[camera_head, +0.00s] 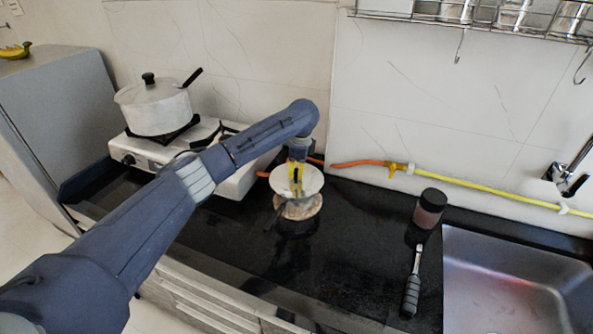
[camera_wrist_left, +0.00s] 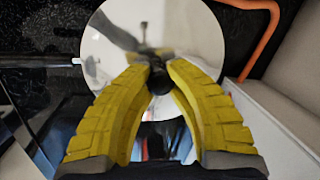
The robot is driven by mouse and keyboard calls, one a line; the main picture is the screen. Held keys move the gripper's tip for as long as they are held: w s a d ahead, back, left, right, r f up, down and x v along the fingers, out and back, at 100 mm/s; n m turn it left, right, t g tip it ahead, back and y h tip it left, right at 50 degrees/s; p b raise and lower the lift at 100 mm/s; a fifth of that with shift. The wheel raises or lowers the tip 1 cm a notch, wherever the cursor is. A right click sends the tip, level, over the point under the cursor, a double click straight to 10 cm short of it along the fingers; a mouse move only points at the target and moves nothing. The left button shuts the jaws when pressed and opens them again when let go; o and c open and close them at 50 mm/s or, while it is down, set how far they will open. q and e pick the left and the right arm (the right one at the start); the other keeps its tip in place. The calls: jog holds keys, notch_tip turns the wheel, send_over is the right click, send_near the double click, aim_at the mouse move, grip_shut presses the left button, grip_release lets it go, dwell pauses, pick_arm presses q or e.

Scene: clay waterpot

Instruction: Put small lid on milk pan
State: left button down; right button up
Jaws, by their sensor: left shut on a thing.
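My left gripper (camera_head: 296,178) is shut on the dark knob of the small round lid (camera_head: 314,181). In the left wrist view the yellow fingers (camera_wrist_left: 157,75) close around the knob over the shiny lid (camera_wrist_left: 195,35). The lid is above a small brownish round vessel (camera_head: 299,209), likely the milk pan, on the black counter. A dark handle-like part shows at its left. The lid hides much of it, and I cannot tell whether the two touch. My right gripper is not in view.
A large lidded pot (camera_head: 155,106) stands on the white stove (camera_head: 237,180) at left. An orange-yellow hose (camera_head: 460,176) runs along the wall. A dark-lidded jar (camera_head: 429,209), a black-handled utensil (camera_head: 411,290) and the sink (camera_head: 500,275) are right. The counter's front middle is clear.

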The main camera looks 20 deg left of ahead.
pick_arm(q)
jog(key=shift+f, duration=0.65)
dwell(1.1)
jog(key=c, duration=1.3)
grip_release()
jog(key=shift+r, duration=0.15)
jog(key=r, duration=0.4)
jog(key=s+d+r, duration=0.1)
jog(key=r, duration=0.6)
jog(key=shift+s+d+r, duration=0.2)
jog(key=shift+s+r, duration=0.1)
